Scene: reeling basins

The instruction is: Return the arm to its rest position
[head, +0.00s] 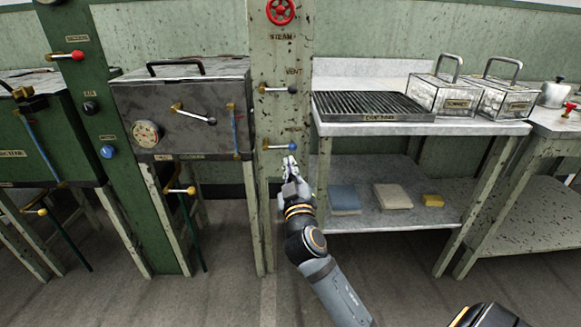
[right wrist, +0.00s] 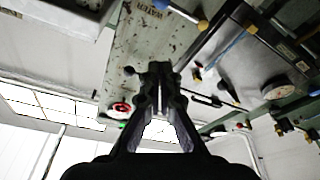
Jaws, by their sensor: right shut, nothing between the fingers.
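My right gripper (head: 291,168) is shut and empty in the head view. It is raised just below the blue-knobbed lever (head: 281,147) on the pale chipped post (head: 263,200). From this view I cannot tell whether its tips touch the lever. My left gripper does not show in either view.
A metal table (head: 420,129) with a grill rack (head: 372,106) and two lidded boxes stands to the right. Its lower shelf (head: 370,220) holds folded cloths and a yellow block. A grey steel basin (head: 185,130) with levers and a gauge stands left. The floor in front is clear.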

